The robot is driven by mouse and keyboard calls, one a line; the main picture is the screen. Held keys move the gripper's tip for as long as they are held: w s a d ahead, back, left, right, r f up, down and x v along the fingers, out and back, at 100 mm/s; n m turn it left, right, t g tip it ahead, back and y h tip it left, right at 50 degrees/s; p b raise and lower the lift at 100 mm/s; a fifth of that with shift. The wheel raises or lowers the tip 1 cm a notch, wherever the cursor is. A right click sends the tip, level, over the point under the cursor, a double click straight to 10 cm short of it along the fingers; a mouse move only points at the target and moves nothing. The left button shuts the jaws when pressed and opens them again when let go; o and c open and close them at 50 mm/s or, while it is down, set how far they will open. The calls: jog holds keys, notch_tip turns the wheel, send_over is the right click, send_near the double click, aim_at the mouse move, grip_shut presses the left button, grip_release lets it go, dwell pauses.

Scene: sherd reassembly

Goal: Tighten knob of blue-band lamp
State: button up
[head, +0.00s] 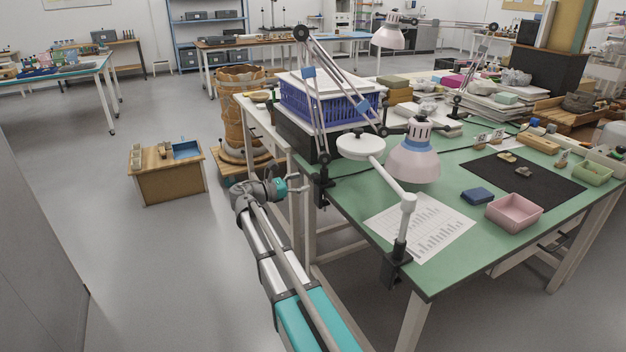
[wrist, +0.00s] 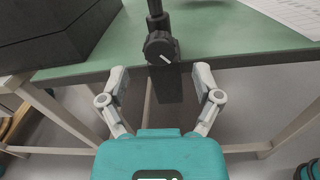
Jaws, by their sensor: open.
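The blue-band lamp (head: 308,73) has a jointed arm with a blue band, and its pale pink shade (head: 413,160) hangs over the green table. Its black clamp (head: 322,188) grips the table's left edge. In the wrist view the clamp's round black knob (wrist: 160,48) with a white pointer mark faces me, the mark slanting down to the right. My gripper (head: 298,184) is beside the clamp at the table edge. In the wrist view my gripper (wrist: 160,73) is open, with one finger on either side of the clamp below the knob. No contact with the knob shows.
A black box (wrist: 50,35) stands close on the left, under a blue crate (head: 310,100). A white magnifier lamp (head: 362,146) is clamped at the near edge beside a printed sheet (head: 420,225). Table legs stand below the edge.

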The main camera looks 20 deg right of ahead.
aim_at(312, 179)
jog(key=shift+w+d, duration=0.15)
jog(key=shift+d, duration=2.05)
grip_shut()
jog(key=shift+m, duration=2.4)
